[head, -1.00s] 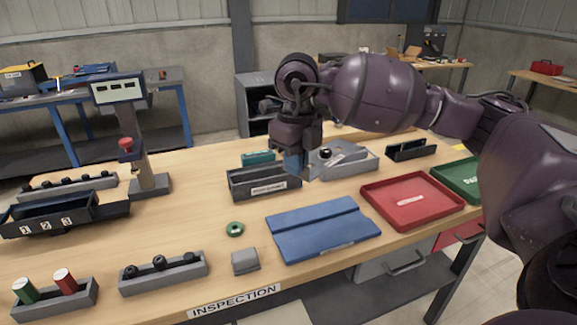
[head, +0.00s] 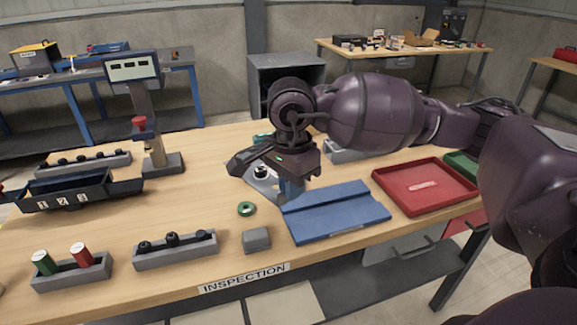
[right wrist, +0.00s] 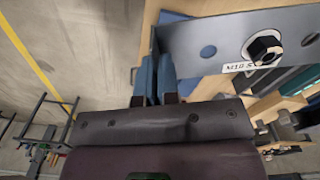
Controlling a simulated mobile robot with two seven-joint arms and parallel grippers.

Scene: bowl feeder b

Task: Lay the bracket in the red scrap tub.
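The bracket is a grey metal plate with a round hole and a dark nut, marked "M10 S", in the right wrist view (right wrist: 188,38). In the head view part of it (head: 265,187) shows beside my right gripper's fingers, partly hidden by the gripper. My right gripper (head: 290,190) is shut on the bracket's edge; its blue fingers (right wrist: 157,80) pinch it in the wrist view. The bracket is held over the table behind the blue tray. The red scrap tub (head: 394,202) sits on the table's right, right of the gripper, with a white label inside. My left gripper is out of view.
A green tub (head: 461,163) stands beyond the red tub. A green ring (head: 246,209), grey block (head: 256,239) and grey peg holder (head: 178,252) stand nearer the front edge. A gauge stand (head: 150,120) is at left.

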